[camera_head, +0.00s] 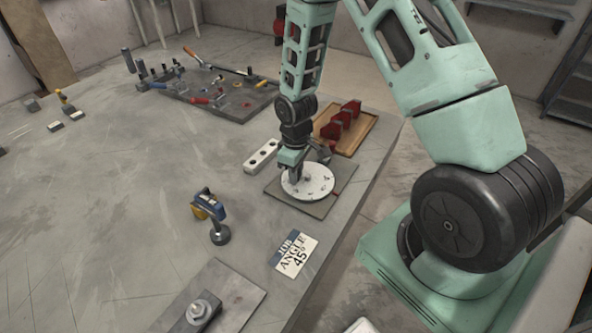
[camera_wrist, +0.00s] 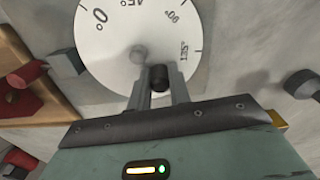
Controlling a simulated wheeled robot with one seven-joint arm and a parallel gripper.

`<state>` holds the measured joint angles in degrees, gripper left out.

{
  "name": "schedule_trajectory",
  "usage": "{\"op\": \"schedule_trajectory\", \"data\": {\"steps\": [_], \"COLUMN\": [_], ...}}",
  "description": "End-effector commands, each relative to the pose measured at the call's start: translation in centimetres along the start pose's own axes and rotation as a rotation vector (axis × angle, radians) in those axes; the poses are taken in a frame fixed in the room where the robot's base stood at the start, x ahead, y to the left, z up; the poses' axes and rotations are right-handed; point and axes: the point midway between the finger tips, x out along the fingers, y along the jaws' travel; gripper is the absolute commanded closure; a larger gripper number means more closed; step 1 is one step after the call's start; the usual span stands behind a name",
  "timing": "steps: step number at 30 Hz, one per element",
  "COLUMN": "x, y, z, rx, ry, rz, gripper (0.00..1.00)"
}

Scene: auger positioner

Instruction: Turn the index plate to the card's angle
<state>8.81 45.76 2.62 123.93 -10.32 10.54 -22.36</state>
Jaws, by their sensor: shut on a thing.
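The index plate (camera_head: 317,182) is a white disc on a square grey base (camera_head: 318,208) near the table's right edge. In the wrist view the disc (camera_wrist: 110,60) shows the marks 0°, 45°, 90° and 135°, with a round grey hub (camera_wrist: 139,54) at its middle. My gripper (camera_head: 293,178) points down at the disc's left part. Its fingers (camera_wrist: 158,88) are shut on a small dark peg (camera_wrist: 158,77) beside the hub. A red mark (camera_head: 335,194) shows at the disc's right edge. The card (camera_head: 294,254) reads "JOB ANGLE 45°" and lies in front of the base.
A white block with holes (camera_head: 262,156) lies left of the base. A wooden tray (camera_head: 352,140) with red pieces stands behind it. A blue and yellow clamp (camera_head: 211,211) stands on the left, and a tool board (camera_head: 215,93) lies farther back. The table's left part is mostly clear.

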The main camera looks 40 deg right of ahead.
Motion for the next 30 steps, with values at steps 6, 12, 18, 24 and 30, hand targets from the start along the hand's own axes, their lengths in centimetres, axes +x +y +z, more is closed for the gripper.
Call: {"op": "schedule_trajectory", "data": {"steps": [6, 12, 18, 24, 30], "x": [-0.11, -0.11, -0.11, -0.11, -0.06], "y": [-0.16, -0.22, -0.22, -0.22, -0.24], "z": [0.08, 0.12, 0.12, 0.11, 0.15], "rx": [-0.075, -0.099, -0.101, -0.101, -0.1], "ry": [0.002, 0.002, 0.002, 0.002, 0.001], "rz": [0.001, 0.001, 0.001, 0.001, 0.001], "gripper": [1.0, 1.0, 1.0, 0.67, 0.59]}}
